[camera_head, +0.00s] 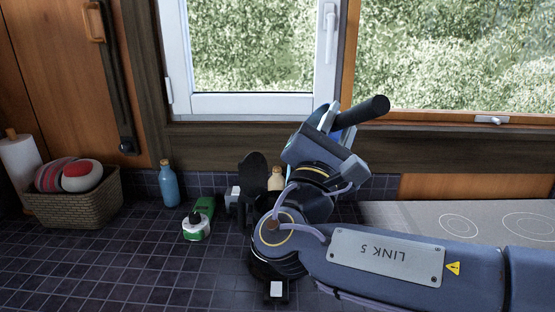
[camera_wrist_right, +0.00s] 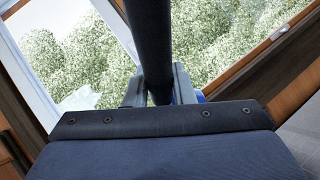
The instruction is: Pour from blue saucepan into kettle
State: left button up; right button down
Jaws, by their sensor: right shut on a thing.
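My right gripper (camera_head: 333,122) is shut on the black handle (camera_head: 365,113) of the blue saucepan, raised above the counter in front of the window. The handle points up and to the right. Only a sliver of the saucepan's blue body (camera_head: 346,140) shows; my gripper and wrist hide the rest. In the right wrist view the dark handle (camera_wrist_right: 152,45) runs between the fingers (camera_wrist_right: 157,88), with a little blue (camera_wrist_right: 201,97) behind them. I cannot make out a kettle; my right arm covers part of the counter. My left gripper is out of view.
A cream bottle (camera_head: 277,178) is behind my arm. A hob (camera_head: 400,216) is at right. The front-left counter is clear.

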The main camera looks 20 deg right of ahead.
jog(key=shift+w+a+r+n+t+y+p, duration=0.15)
jog(key=shift+a+r+n+t+p, duration=0.15)
jog(key=shift+n+p, duration=0.2)
jog(key=shift+a+r+n+t+y+p, duration=0.15)
jog(key=shift+a+n+t+p, duration=0.15)
jog(key=shift+a+n+p, duration=0.15)
dwell(0.8)
jog(key=shift+d, duration=0.1)
jog(key=s+d+f+m+g+y+b, duration=0.1)
jog(key=s+d+f+m+g+b, duration=0.2)
jog(key=d+f+m+g+b, duration=0.5)
jog(key=d+f+m+b, duration=0.3)
jog(key=d+m+b, duration=0.2)
jog(key=m+b, duration=0.1)
jog(key=shift+s+d, duration=0.3)
jog(key=shift+s, duration=0.05)
